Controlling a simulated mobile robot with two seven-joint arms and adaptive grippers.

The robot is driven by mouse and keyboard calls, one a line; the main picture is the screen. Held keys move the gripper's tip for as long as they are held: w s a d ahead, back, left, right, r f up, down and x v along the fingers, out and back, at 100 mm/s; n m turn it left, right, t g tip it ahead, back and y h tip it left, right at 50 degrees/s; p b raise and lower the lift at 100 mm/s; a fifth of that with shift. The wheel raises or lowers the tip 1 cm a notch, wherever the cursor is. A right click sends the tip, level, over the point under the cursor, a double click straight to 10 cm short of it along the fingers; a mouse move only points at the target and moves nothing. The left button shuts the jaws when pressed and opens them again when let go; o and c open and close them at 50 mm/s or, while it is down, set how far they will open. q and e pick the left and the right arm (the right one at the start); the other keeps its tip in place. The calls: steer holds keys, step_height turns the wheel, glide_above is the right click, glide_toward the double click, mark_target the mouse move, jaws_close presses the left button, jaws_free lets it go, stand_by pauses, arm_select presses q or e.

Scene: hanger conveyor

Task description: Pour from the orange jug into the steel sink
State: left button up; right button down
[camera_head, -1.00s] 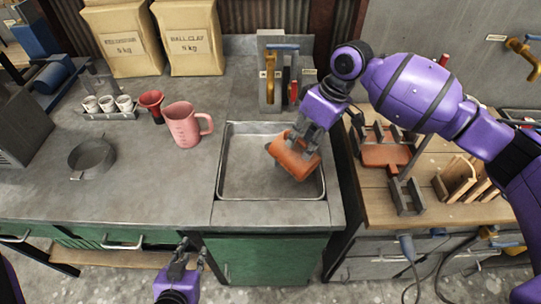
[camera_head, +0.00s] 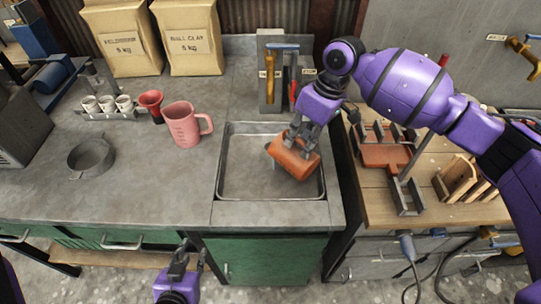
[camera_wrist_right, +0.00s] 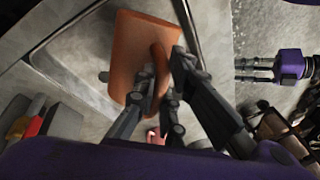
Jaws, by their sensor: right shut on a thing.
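The orange jug (camera_head: 292,160) is tipped onto its side over the steel sink (camera_head: 235,185), its open end toward the left. My right gripper (camera_head: 303,137) is shut on the jug. In the right wrist view the fingers (camera_wrist_right: 160,95) close around the jug's handle, and the jug body (camera_wrist_right: 130,60) lies beyond them. No liquid stream can be made out. The jug's inside is hidden. My left gripper (camera_head: 188,256) is empty in front of the counter, low, with its fingers apart.
A pink measuring jug (camera_head: 183,126) and a red funnel (camera_head: 151,103) stand left of the sink. A grey round pan (camera_head: 91,158) is further left. Two clay bags (camera_head: 190,38) stand behind. A wooden bench (camera_head: 375,205) is at right.

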arm_select(q)
steer(key=shift+s+f, duration=0.25)
steer(key=shift+f, duration=0.15)
arm_select(e)
steer(key=shift+w+a+f+g+h, duration=0.15)
steer(key=shift+w+a+g+h, duration=0.15)
steer(key=shift+w+a, duration=0.1)
arm_select(q)
steer(key=shift+s+f, duration=0.1)
arm_select(e)
steer(key=shift+a, duration=0.1)
steer(key=shift+w+a+g+b, duration=0.15)
steer(key=shift+w+g+b, duration=0.05)
steer(key=shift+g+b, duration=0.1)
arm_select(q)
steer(key=shift+s+f, duration=0.25)
steer(key=shift+f, duration=0.2)
arm_select(e)
steer(key=shift+w+a+h, duration=0.2)
steer(key=shift+h, duration=0.2)
